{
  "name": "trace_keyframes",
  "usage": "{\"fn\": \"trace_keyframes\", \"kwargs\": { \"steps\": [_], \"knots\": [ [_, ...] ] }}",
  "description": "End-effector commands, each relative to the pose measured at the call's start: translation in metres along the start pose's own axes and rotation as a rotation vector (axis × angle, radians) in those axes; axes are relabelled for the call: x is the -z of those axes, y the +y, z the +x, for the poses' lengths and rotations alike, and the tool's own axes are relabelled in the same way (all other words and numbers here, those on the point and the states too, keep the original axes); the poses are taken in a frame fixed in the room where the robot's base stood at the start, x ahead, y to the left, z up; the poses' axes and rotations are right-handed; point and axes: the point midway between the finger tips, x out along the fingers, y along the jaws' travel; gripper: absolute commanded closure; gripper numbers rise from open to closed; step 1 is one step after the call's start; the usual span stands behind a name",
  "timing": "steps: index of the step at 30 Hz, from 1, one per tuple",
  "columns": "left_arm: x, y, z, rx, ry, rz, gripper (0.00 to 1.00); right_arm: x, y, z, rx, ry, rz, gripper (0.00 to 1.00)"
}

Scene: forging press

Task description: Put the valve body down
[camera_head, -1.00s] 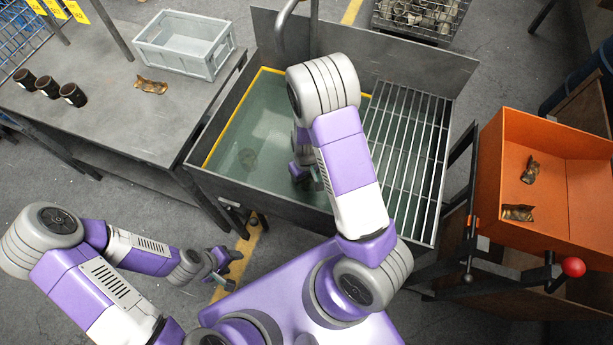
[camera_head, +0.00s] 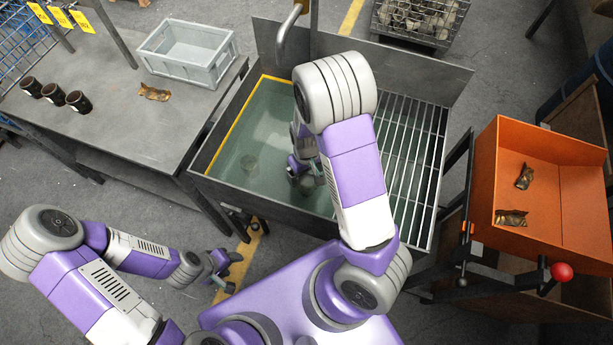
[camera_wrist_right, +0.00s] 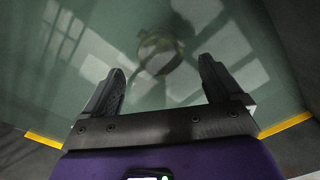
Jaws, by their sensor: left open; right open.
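A dark, roundish valve body (camera_head: 306,187) is in the greenish liquid of the quench tank (camera_head: 228,140), under my right gripper (camera_head: 305,174). In the right wrist view, the valve body (camera_wrist_right: 160,52) shows blurred through the liquid, just beyond the spread fingertips of my right gripper (camera_wrist_right: 161,68). The fingers are open and do not touch it. My left gripper (camera_head: 226,270) is open and empty, in front of the tank at lower left.
A metal grating (camera_head: 412,150) covers the tank's right side. A tap (camera_head: 284,40) stands at its back. The left table (camera_head: 130,125) carries a grey crate (camera_head: 187,75), a brassy part (camera_head: 154,92) and dark cups (camera_head: 53,93). An orange bin (camera_head: 565,240) at right holds two parts.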

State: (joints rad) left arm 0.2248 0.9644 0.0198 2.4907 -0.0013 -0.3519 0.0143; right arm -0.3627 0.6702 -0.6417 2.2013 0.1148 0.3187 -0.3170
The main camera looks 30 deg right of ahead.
Motion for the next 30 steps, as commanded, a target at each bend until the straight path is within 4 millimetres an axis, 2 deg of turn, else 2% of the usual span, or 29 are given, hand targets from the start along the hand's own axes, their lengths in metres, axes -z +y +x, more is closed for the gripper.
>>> {"fn": "trace_keyframes", "kwargs": {
  "steps": [1,3,8,27,30],
  "knots": [
    [0.000,0.003,-0.007,0.000,0.000,0.000,0.45,0.001,0.000,-0.014,0.000,0.002,0.001,0.07],
    [0.000,0.004,-0.010,0.000,0.000,0.000,0.45,0.001,-0.001,-0.025,0.000,0.002,-0.002,0.07],
    [-0.001,0.005,-0.015,0.000,0.000,0.000,0.45,0.000,0.000,-0.041,0.000,0.000,0.000,0.07],
    [-0.001,0.005,-0.015,0.000,0.000,0.000,0.45,0.000,0.000,-0.043,0.000,-0.001,0.000,0.07],
    [-0.001,0.007,-0.020,0.000,0.000,0.000,0.45,0.000,0.000,-0.049,0.000,-0.001,0.000,0.07]
  ]
}}
